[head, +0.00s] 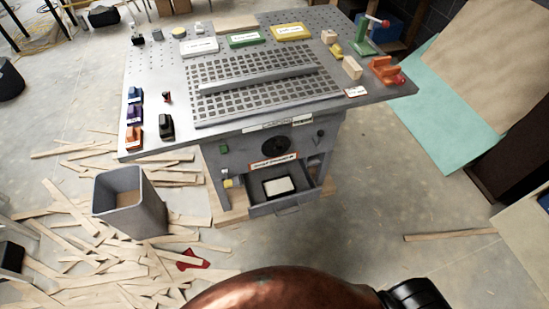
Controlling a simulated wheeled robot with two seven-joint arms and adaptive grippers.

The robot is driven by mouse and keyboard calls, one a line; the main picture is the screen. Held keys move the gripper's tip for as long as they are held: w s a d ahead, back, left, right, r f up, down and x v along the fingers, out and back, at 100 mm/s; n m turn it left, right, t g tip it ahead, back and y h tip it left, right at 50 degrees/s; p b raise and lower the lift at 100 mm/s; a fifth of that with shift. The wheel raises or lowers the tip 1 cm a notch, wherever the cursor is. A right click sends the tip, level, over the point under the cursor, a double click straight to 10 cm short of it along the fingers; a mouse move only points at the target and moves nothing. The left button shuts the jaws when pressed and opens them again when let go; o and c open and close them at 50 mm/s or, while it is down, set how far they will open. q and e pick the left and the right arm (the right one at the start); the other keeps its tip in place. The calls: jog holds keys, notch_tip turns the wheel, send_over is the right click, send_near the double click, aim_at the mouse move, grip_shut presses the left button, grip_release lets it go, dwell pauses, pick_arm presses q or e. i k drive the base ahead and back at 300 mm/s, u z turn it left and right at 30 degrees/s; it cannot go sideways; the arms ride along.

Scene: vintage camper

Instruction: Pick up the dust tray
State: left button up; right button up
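A grey drawer-like tray (258,210) with a front handle sits pulled out at the base of the grey worktable, low and centred in the head view. It looks like the dust tray. A cream rectangular piece with a dark rim (280,187) lies inside it. A rounded copper part and a black part, seemingly of my own body, show at the bottom edge. Neither of my grippers can be made out in this view, and nothing of mine touches the tray.
The perforated worktable (150,98) holds blocks, clamps and small tools. A grey bin (142,222) stands left of its base among scattered wood strips (90,277). A red item (193,259) lies there. Teal and tan boards (440,125) stand right. Floor before the tray is mostly clear.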

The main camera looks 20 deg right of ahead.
aim_at(280, 186)
jog(key=z, duration=0.8)
jog(key=i, duration=0.3)
